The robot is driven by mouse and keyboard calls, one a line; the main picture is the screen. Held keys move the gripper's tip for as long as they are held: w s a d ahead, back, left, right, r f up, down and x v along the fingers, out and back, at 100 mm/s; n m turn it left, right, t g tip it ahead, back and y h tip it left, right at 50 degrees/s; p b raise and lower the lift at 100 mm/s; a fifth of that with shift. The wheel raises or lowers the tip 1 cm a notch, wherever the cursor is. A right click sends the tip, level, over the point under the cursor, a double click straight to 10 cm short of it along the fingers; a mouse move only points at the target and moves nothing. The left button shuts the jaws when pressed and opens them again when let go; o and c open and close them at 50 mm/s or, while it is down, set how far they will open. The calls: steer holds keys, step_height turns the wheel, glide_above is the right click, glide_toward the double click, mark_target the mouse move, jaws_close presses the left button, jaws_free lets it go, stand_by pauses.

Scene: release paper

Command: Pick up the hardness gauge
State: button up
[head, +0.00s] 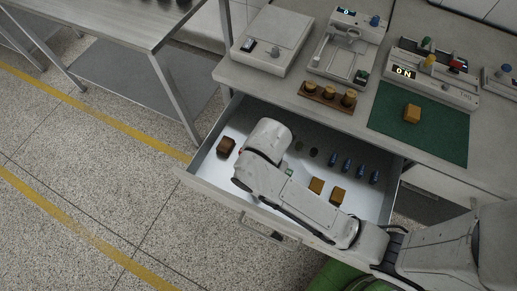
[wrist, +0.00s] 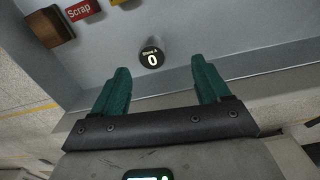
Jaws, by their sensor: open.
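A small dark cylinder with a round black face reading 0 (wrist: 152,55), which looks like the hardness gauge, stands in the drawer in the wrist view. My gripper (wrist: 161,72) has two green fingers spread wide, with nothing between them. The gauge appears just beyond the fingertips, roughly centred between them; I cannot tell whether they touch it. In the head view, my arm hides the gripper, and I cannot make out the gauge.
The open drawer (head: 225,172) also holds a dark brown block (head: 226,146), two orange-brown blocks (head: 337,196) and several blue pieces (head: 347,165). A red Scrap label (wrist: 80,10) shows in the wrist view. The bench above carries instruments and a green mat (head: 440,135).

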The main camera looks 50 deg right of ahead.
steer(key=n, duration=0.1)
steer(key=w+a+n, duration=0.1)
steer(key=shift+a+f+n, duration=0.2)
steer(key=shift+a+n, duration=0.05)
steer(key=shift+n, duration=0.15)
steer(key=shift+a+f, duration=0.1)
steer(key=shift+f, duration=0.05)
steer(key=shift+n, duration=0.3)
step_height(320, 180, down, 5)
steer(key=shift+w+d+f, duration=0.1)
steer(key=shift+d+f, duration=0.05)
steer(key=shift+f, duration=1.2)
steer(key=shift+d+f, duration=0.1)
steer(key=shift+f, duration=1.25)
steer(key=c, duration=1.3)
step_height(320, 180, up, 10)
steer(key=shift+r, duration=0.1)
